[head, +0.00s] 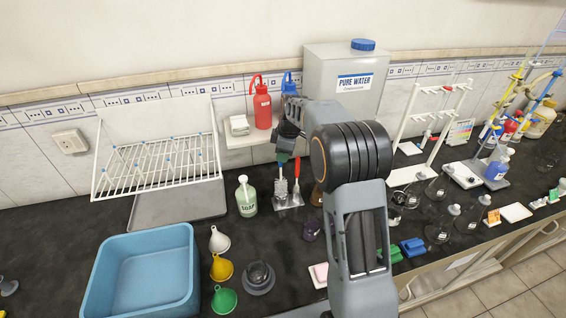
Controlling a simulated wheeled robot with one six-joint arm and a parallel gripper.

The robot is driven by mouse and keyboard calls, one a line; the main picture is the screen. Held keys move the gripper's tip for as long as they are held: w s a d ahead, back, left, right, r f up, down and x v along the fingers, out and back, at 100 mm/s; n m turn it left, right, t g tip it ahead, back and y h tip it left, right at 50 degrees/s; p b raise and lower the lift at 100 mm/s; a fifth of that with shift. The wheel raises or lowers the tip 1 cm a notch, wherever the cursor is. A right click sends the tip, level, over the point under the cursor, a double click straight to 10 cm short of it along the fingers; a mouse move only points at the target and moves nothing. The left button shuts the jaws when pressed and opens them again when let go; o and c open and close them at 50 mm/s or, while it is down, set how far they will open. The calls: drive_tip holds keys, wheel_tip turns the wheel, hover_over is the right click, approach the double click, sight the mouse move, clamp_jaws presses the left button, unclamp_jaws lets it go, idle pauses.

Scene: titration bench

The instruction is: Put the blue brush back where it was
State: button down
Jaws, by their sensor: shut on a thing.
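My gripper (286,145) is at the back of the bench, pointing down in front of the small wall shelf and partly hidden by my own arm. It is shut on the blue brush (281,188), whose handle top looks dark blue-green and whose pale lower part hangs upright below the jaws. The brush is over or at a pale metal brush holder (289,203) on the black bench. A red-handled brush (297,172) stands in the holder just to its right. I cannot tell whether the blue brush touches the holder.
A soap bottle (246,196) stands close left of the holder. A red wash bottle (262,105) is on the shelf behind. A drying rack (158,165), a blue basin (140,232) and funnels (222,268) are left. Glassware and a titration stand (476,172) are right.

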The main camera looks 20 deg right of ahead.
drive_tip(key=c, duration=1.4)
unclamp_jaws()
drive_tip(key=f, duration=0.1)
drive_tip(key=s+f, duration=0.1)
drive_tip(key=f, duration=0.1)
drive_tip(key=shift+d+g, duration=0.1)
drive_tip(key=shift+g, duration=0.3)
drive_tip(key=o, duration=0.4)
drive_tip(key=shift+w+f, duration=0.3)
drive_tip(key=shift+w, duration=0.2)
drive_tip(key=shift+c, duration=0.2)
drive_tip(key=shift+s+r, duration=0.2)
drive_tip(key=shift+r, duration=0.05)
wheel_tip(320, 180, up, 11)
drive_tip(key=d, duration=0.2)
drive_tip(key=s+a+r+m+t+h, duration=0.1)
drive_tip(key=s+r+m, duration=0.15)
drive_tip(key=s, duration=0.35)
drive_tip(key=s+a+r+m+t, duration=0.1)
drive_tip(key=s+m, duration=0.3)
drive_tip(key=s, duration=0.2)
drive_tip(key=s+f+m+t, duration=0.1)
drive_tip(key=s+f+m, duration=0.2)
drive_tip(key=s, duration=0.4)
drive_tip(key=s+f+m+t, duration=0.1)
drive_tip(key=s+f+m, duration=0.2)
drive_tip(key=s, duration=0.4)
drive_tip(key=shift+s+a+f+m+h+b, duration=0.3)
drive_tip(key=shift+s+a+m+h+b, duration=0.15)
drive_tip(key=shift+m, duration=0.3)
